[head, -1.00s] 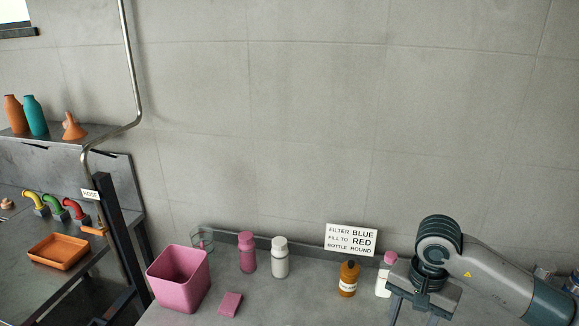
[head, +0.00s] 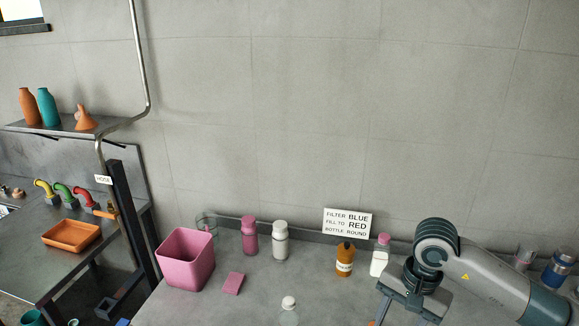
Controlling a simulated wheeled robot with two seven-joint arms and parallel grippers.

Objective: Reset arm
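My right gripper (head: 405,312) hangs over the counter at the lower right, its arm coming in from the right edge. Its two fingers stand apart and it looks open, with nothing seen between them. The fingertips are at or below the bottom edge of the view. My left gripper is out of view.
The counter (head: 240,305) holds a pink bin (head: 188,262), a pink sponge (head: 234,283), several bottles, including a brown one (head: 345,262), and a sign (head: 347,224). At left are coloured taps (head: 62,192), an orange tray (head: 71,235) and a shelf (head: 60,127).

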